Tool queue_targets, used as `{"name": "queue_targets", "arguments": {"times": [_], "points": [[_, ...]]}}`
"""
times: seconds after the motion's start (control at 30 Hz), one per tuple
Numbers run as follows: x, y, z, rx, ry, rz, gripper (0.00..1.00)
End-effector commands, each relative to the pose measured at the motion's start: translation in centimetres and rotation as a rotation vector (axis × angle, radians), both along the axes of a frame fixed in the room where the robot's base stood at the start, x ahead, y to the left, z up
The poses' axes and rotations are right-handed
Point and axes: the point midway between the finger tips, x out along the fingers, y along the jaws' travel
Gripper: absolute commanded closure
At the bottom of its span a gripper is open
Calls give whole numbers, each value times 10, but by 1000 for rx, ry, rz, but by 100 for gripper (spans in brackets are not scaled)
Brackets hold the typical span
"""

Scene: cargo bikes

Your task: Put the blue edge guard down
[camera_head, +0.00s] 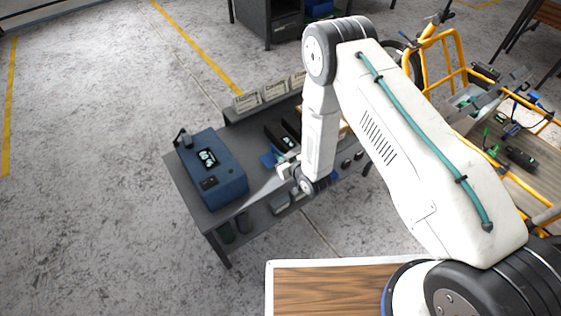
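My gripper (287,168) is low over the middle of the dark grey workbench, small and partly hidden by my own white arm. A small blue piece (268,158), which may be the blue edge guard, shows right beside the fingertips on their left. I cannot tell whether it lies on the bench or is held between the fingers. Whether the fingers are open or shut is too small to see.
A blue box-shaped device (222,175) stands on the left of the workbench (245,203). Dark trays (279,137) and upright labelled cards (273,90) are behind the gripper. A yellow cargo bike frame (455,62) with tools stands at right. Open floor (90,200) lies at left.

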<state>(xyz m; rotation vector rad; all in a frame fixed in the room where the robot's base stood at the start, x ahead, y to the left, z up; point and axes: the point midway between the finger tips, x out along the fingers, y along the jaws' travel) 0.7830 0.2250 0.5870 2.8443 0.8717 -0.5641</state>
Motion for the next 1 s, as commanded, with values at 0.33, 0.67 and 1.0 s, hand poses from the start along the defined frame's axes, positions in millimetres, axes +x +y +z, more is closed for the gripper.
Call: {"name": "queue_targets", "arguments": {"times": [0.33,0.67,1.0], "points": [[0,0,-32,0,-1,-1,100],[0,0,-35,0,0,-1,74],[0,0,-31,0,-1,-1,74]]}}
